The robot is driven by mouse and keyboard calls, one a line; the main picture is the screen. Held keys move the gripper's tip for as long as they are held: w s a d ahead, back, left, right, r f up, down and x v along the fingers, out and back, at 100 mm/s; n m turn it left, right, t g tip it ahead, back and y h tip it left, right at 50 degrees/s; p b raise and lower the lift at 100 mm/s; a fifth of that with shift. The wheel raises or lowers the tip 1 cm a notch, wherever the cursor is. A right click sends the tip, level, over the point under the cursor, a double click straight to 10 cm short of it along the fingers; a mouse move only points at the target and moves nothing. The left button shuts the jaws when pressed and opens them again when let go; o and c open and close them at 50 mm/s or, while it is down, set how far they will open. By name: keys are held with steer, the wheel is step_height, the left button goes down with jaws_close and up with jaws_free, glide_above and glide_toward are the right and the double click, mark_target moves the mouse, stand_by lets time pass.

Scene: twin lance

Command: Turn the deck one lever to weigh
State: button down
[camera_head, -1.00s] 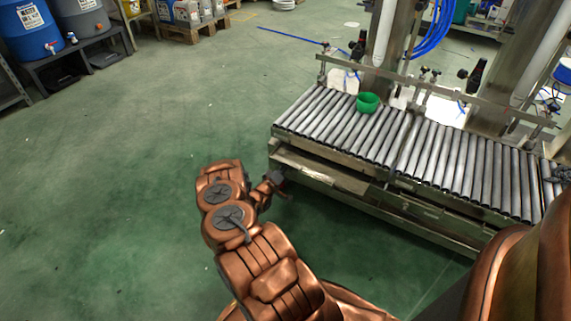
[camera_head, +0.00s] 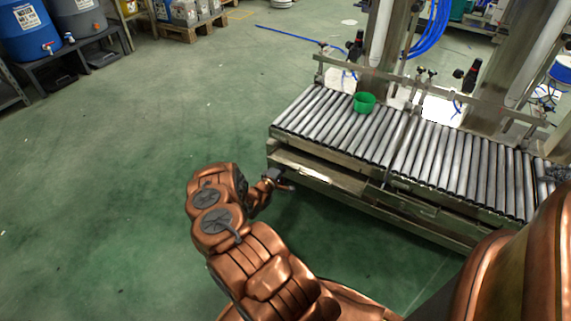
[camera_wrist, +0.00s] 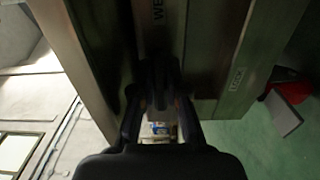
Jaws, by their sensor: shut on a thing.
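My gripper (camera_head: 280,180) is at the front left side of the roller conveyor deck (camera_head: 345,179), below the rollers. In the wrist view, my gripper's two dark fingers (camera_wrist: 158,104) are closed around a dark lever (camera_wrist: 155,76) on the deck's metal front. A label starting "WE" (camera_wrist: 157,12) shows above the lever, partly cut off by the picture edge. A "LOCK" label (camera_wrist: 237,78) sits to the right. The lever's exact angle is hard to tell because the fingers and shadow hide much of it.
Metal posts (camera_head: 378,35) and a rail with dark bottle-like items rise behind. In the wrist view, a red object (camera_wrist: 290,92) lies on the green floor. Open floor spreads left of the deck.

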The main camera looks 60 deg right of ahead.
stand_by(0.3)
steer(key=c, duration=1.2)
jaws_free()
steer(key=shift+o, duration=0.2)
steer(key=shift+r, duration=0.1)
